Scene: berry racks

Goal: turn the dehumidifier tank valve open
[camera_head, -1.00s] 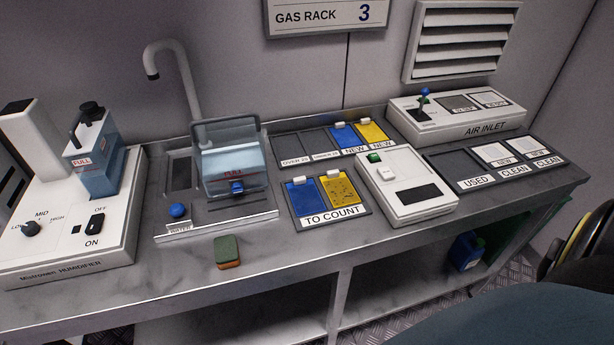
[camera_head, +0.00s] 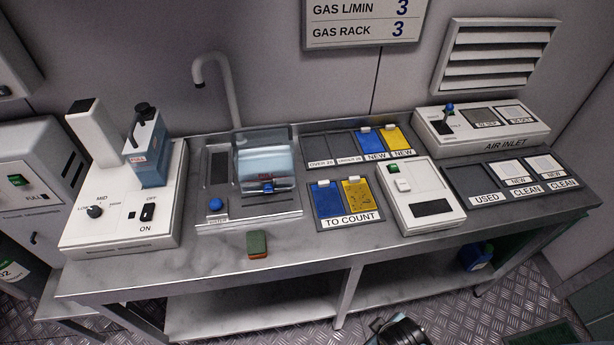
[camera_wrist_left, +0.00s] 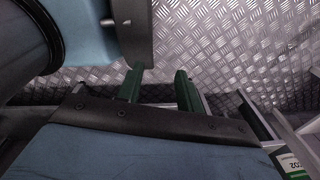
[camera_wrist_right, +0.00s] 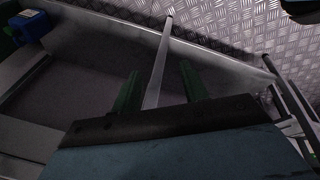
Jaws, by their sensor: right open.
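In the head view a clear tank (camera_head: 266,167) with bluish contents sits in the sink tray. A small blue valve (camera_head: 266,187) is on the front of this tank. How far the valve is turned is too small to tell. My left gripper (camera_wrist_left: 158,72) shows in the left wrist view with its two green fingers apart and nothing between them, above the patterned metal floor. My right gripper (camera_wrist_right: 160,82) shows in the right wrist view, open and empty, with the bench's lower frame behind it. Neither gripper is seen near the tank in the head view.
A humidifier (camera_head: 112,222) with its own blue tank stands on the bench's left. A sponge (camera_head: 258,244) lies near the front edge. A blue button (camera_head: 216,205) is beside the tank. A cabinet (camera_head: 30,170) stands left of the bench. Card trays (camera_head: 345,222) lie to the right.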

